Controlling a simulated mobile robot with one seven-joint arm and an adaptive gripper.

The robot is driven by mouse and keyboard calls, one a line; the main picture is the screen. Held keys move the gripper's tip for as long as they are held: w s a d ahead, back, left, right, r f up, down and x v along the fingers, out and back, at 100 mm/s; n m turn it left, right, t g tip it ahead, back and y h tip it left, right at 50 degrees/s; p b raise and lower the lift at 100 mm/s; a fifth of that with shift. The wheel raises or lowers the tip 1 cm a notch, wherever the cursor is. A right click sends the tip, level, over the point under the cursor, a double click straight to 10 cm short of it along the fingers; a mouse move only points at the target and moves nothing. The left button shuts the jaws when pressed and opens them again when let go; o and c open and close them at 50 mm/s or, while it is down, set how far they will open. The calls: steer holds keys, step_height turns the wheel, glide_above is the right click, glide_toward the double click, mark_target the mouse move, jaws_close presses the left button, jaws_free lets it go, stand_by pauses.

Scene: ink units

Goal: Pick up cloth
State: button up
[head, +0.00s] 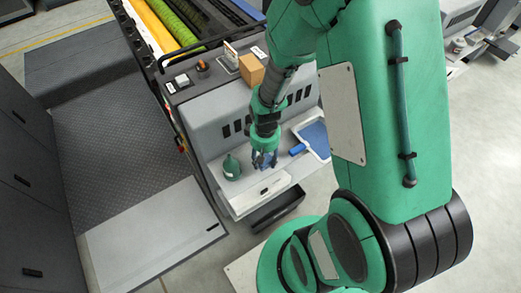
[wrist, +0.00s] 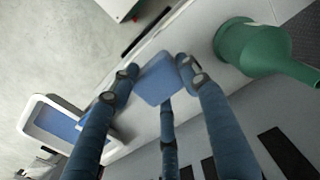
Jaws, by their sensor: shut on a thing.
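The blue cloth (wrist: 158,82) shows in the wrist view as a small folded block between my fingertips, over the pale shelf. My gripper (wrist: 155,74) is shut on it, with fingers on both sides and one below in the picture. In the head view my gripper (head: 265,162) points down at the shelf, and its fingers largely hide the cloth there. I cannot tell whether the cloth still touches the shelf.
A white tray with a blue inside (head: 314,136) lies to the right. A cardboard box (head: 251,70) sits on the machine top behind. An open dark drawer (head: 277,211) is below the shelf.

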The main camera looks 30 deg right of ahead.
steer(key=s+a+r+p, duration=0.1)
steer(key=s+a, duration=0.1)
steer(key=s, duration=0.8)
steer(key=shift+a, duration=0.25)
